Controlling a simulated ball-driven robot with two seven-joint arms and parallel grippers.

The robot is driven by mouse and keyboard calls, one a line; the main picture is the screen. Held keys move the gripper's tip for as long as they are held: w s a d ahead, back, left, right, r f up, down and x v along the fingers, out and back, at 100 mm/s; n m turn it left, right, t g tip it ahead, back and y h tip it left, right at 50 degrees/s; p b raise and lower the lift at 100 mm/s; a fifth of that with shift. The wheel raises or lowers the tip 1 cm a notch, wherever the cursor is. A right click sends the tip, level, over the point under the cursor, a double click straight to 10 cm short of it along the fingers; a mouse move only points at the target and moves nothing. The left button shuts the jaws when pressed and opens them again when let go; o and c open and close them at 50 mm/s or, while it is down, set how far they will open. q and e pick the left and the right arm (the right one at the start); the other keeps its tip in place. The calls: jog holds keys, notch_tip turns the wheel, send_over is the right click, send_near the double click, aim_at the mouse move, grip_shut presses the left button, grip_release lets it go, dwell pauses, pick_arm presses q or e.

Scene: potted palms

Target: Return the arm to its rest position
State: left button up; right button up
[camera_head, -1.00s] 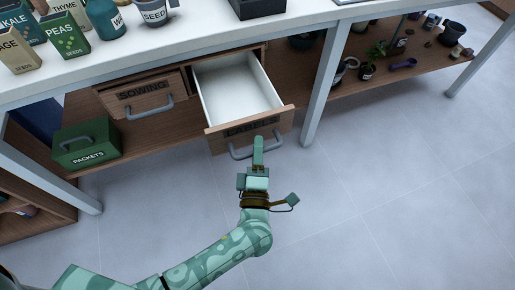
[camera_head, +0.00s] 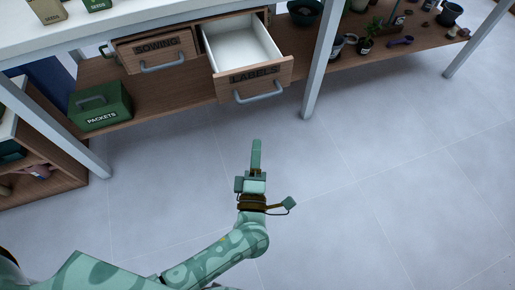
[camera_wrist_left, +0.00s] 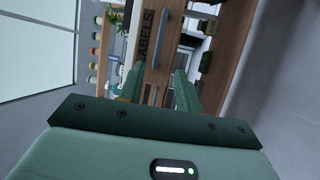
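My left gripper (camera_head: 256,146) is over the floor in the head view, in front of the open drawer marked LABELS (camera_head: 266,78). Its fingers are seen edge-on there, apart from the drawer's grey handle (camera_head: 258,97). The left wrist view shows the two green fingers (camera_wrist_left: 159,72) apart with nothing between them, and the LABELS drawer front (camera_wrist_left: 152,52) beyond. The drawer is pulled out and its white inside looks empty. My right gripper is in neither view.
The shut SOWING drawer (camera_head: 155,49) is left of it. A green PACKETS box (camera_head: 100,106) stands on the lower shelf (camera_head: 180,94). A grey bench leg (camera_head: 318,75) is right of the open drawer. The floor (camera_head: 390,190) around my gripper is clear.

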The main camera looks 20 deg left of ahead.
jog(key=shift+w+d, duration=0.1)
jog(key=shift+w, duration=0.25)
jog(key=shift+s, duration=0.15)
